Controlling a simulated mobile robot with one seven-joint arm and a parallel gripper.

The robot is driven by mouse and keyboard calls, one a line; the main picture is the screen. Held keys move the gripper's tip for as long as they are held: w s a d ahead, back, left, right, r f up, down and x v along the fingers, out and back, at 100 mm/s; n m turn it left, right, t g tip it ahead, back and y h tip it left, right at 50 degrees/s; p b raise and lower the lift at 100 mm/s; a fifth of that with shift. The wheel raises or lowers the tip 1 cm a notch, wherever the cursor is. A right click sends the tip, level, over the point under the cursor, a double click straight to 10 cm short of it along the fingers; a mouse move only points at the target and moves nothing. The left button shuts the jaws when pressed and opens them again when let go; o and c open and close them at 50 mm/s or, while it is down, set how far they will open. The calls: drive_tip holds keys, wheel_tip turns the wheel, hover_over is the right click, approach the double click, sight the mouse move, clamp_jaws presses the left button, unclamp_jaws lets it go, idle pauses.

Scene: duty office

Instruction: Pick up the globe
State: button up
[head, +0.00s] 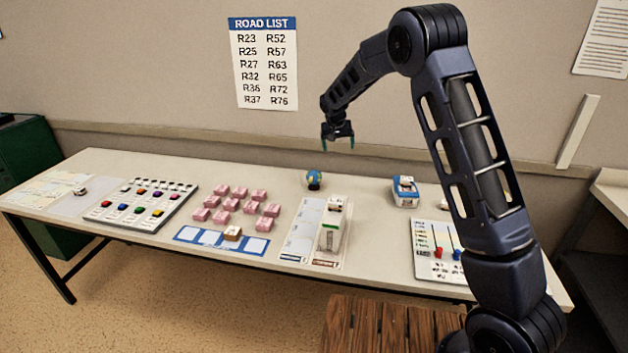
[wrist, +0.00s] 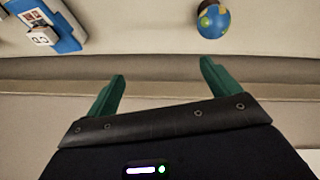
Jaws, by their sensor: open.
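The globe (head: 314,177) is a small blue ball with green and yellow land on a dark base. It stands near the back edge of the long table, right of the pink blocks. In the wrist view the globe (wrist: 213,21) shows at the top, right of centre, beyond the fingertips and apart from them. My gripper (head: 338,140) hangs in the air above and a little to the right of the globe in the head view. Its two green fingers (wrist: 163,70) are spread with nothing between them.
Several pink blocks (head: 238,204) lie left of the globe. A blue-and-white box (head: 405,192) stands to its right. A tray with a white box (head: 332,232) is in front. The wall (head: 200,80) rises close behind the table. Bare tabletop (head: 365,205) lies right of the globe.

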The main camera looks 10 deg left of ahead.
drive_tip(key=n, duration=0.1)
hover_over(311, 173)
drive_tip(key=s, duration=0.2)
drive_tip(key=shift+t, duration=0.3)
drive_tip(key=f, duration=1.1)
drive_tip(key=shift+s+a, duration=0.1)
drive_tip(key=shift+a, duration=0.1)
drive_tip(key=x, duration=0.4)
drive_tip(key=shift+f, duration=0.4)
drive_tip(key=shift+d+x, duration=0.2)
drive_tip(key=shift+x, duration=1.25)
drive_tip(key=shift+d+x, duration=0.2)
drive_tip(key=shift+x, duration=1.25)
drive_tip(key=shift+r, duration=0.15)
drive_tip(key=shift+c, duration=0.3)
drive_tip(key=c, duration=1)
